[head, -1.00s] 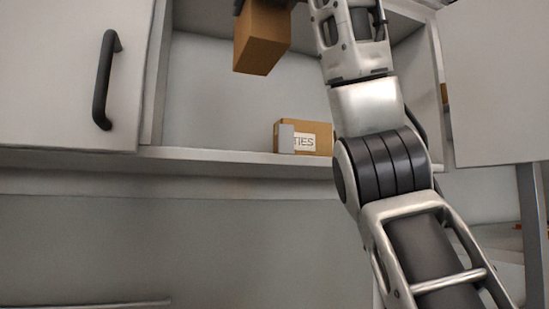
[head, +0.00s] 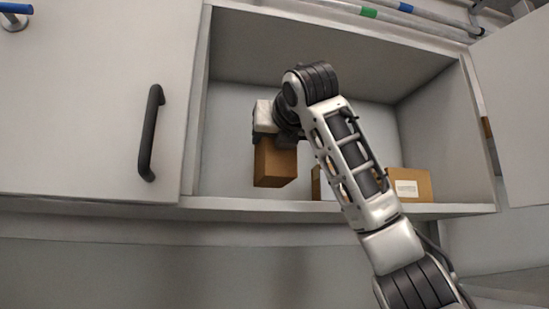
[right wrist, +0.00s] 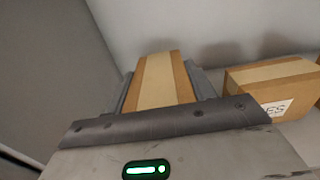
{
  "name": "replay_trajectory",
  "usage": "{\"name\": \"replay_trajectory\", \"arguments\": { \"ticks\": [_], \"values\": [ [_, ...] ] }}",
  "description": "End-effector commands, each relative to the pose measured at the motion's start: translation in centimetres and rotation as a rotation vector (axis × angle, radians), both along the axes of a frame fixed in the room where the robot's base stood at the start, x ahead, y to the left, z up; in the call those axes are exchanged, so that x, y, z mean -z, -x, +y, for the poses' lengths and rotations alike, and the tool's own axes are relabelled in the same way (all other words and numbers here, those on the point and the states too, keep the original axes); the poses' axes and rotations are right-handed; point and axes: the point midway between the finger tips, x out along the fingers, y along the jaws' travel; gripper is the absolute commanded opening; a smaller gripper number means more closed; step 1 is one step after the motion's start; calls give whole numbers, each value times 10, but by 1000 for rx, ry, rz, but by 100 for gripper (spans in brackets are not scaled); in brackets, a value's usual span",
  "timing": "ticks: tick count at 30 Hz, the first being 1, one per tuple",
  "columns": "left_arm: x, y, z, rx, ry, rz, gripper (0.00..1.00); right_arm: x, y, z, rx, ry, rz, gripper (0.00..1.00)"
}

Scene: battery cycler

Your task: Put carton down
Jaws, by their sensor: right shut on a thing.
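A brown carton (head: 275,163) is in my right gripper (head: 276,140), inside the open wall cabinet at its left part. The carton hangs upright below the gripper, close over the cabinet shelf (head: 235,204); I cannot tell if its bottom touches. In the right wrist view the carton (right wrist: 160,80) sits between the two fingers, with tape along its top. The gripper is shut on it. My left gripper is not in view.
A labelled carton (right wrist: 275,88) stands just right of the held one, partly behind my arm in the head view (head: 318,184). Another labelled carton (head: 412,181) stands farther right. The cabinet's left wall and a door with a dark handle (head: 150,133) are at left.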

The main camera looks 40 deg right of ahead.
Motion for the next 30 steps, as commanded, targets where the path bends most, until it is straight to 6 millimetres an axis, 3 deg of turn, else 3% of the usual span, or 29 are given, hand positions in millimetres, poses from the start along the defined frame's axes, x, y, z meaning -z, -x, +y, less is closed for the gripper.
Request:
{"name": "replay_trajectory", "arguments": {
  "ticks": [9,21,22,24,30],
  "values": [
    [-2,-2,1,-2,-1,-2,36,37,-6,-4,1,0,-1,22],
    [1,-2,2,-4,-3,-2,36,43,-6,-4,0,0,-1,22],
    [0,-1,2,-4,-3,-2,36,43,-6,-4,0,0,0,60],
    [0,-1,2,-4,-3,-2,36,42,-6,-4,0,0,1,76],
    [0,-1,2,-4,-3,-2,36,42,-6,-4,0,0,1,76]
  ]
}}
